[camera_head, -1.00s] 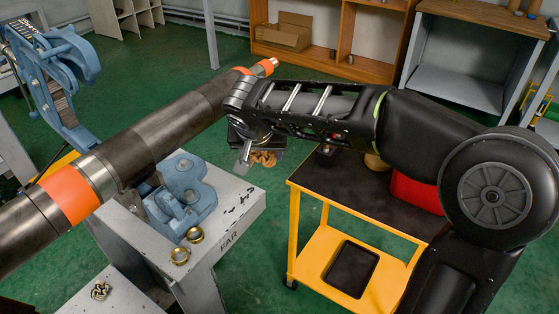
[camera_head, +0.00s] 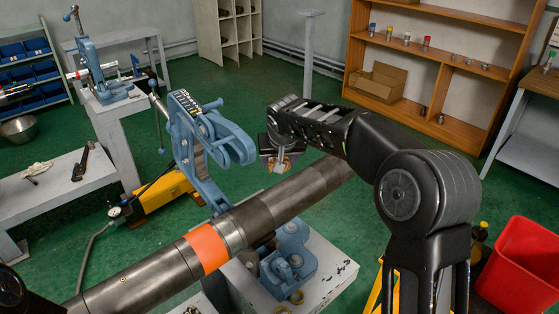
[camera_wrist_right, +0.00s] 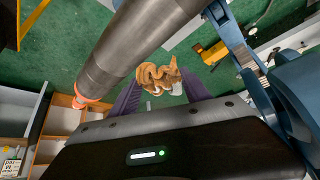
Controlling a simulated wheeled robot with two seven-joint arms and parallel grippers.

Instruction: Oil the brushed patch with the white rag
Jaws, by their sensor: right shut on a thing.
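The long dark steel pipe (camera_head: 290,195) lies diagonally in the head view, with an orange band (camera_head: 207,248). It also fills the upper left of the right wrist view (camera_wrist_right: 125,45). I cannot pick out the brushed patch for certain. My right gripper (camera_head: 281,158) is shut on a crumpled tan-orange rag (camera_wrist_right: 158,78), held just beyond the pipe and apart from it. A whitish cloth (camera_head: 38,169), perhaps the white rag, lies on the grey bench at the left. My left gripper is out of view.
A blue pipe vise (camera_head: 205,140) stands behind the pipe, close left of my right gripper. A red bin (camera_head: 520,265) is at right. Green floor lies open behind.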

